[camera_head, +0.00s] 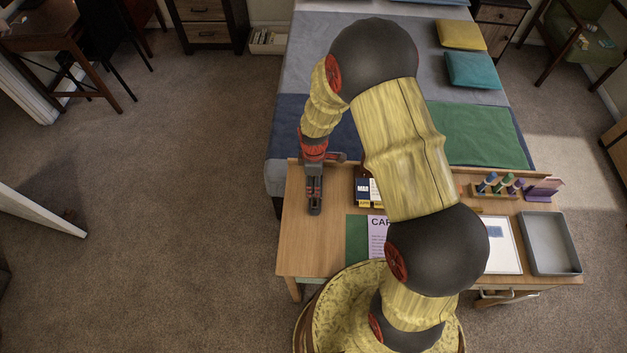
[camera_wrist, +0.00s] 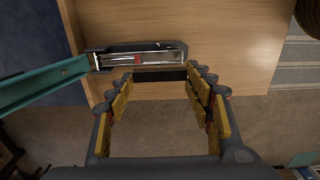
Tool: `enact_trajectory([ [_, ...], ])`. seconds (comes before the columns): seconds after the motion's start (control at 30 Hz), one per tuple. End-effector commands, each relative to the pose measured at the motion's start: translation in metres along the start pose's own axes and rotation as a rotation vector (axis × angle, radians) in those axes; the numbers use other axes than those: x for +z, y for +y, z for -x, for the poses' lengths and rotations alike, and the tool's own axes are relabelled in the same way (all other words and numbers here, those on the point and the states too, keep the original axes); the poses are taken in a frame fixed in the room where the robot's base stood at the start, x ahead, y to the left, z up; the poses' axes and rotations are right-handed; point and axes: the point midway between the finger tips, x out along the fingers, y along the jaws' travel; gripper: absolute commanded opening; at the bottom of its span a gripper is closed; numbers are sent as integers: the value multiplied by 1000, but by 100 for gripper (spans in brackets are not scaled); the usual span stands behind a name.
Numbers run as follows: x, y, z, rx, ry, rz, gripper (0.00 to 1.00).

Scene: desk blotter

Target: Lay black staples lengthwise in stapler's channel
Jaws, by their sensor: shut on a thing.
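The stapler lies opened on the desk. My gripper (camera_wrist: 160,78) is shut on the black staples (camera_wrist: 168,75), a short dark strip held across between the fingertips. The strip is roughly parallel to the channel and appears just below it in the picture; its height cannot be told. In the head view my gripper (camera_head: 315,187) is over the desk's left part, by the stapler base (camera_head: 315,207); the staples are hidden there.
The wooden desk (camera_head: 296,245) has a raised back edge and its left edge is close by. A dark box (camera_head: 363,192), a papered blotter, a rack of stamps (camera_head: 495,187) and a grey tray (camera_head: 549,243) stand to the right. The front left desktop is clear.

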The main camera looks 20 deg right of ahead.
Motion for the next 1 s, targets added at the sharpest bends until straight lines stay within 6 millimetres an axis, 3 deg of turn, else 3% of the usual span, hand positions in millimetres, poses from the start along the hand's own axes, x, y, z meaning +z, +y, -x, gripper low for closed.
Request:
enact_trajectory([
  [0.27, 0, 0, -12, 0, 0, -1, 35],
  [0.73, 0, 0, -52, 0, 0, -1, 35],
  [1.0, 0, 0, -58, 0, 0, -1, 35],
])
